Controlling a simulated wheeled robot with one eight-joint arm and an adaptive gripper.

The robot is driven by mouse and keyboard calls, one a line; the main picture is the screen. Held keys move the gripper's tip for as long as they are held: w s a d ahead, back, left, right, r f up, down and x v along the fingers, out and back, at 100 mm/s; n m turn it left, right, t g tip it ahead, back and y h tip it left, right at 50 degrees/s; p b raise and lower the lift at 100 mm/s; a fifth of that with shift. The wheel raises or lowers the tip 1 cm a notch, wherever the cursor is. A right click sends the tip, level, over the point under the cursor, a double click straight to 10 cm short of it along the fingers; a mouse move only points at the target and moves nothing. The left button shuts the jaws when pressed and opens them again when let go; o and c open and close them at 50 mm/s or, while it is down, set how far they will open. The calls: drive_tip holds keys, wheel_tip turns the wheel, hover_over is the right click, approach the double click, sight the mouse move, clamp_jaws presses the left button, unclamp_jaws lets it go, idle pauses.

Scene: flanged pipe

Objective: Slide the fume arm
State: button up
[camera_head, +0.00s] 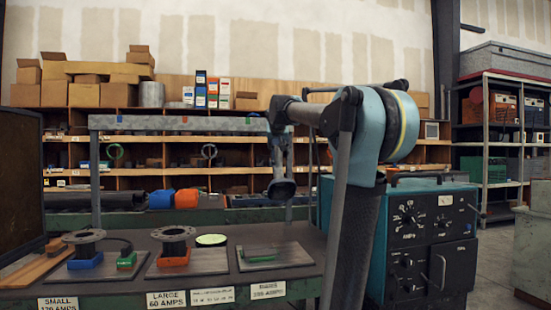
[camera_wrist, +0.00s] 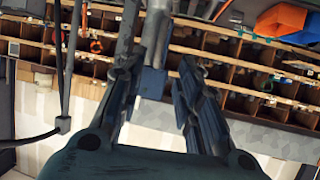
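The fume arm hangs near the right end of a grey speckled rail (camera_head: 180,123), which bears red, green and blue marks. Its dark hood (camera_head: 281,187) is low, above the right part of the bench. My gripper (camera_head: 282,112) is at the top of the fume arm, by the rail, and its fingers are hard to make out there. A gap shows by the right finger; contact on the left cannot be told.
A teal welding machine (camera_head: 425,235) stands right of the bench. A dark panel (camera_head: 20,150) is at far left. Shelves (camera_head: 190,155) are behind.

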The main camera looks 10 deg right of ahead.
drive_tip(key=x, duration=1.3)
drive_tip(key=shift+s, duration=0.1)
clamp_jaws()
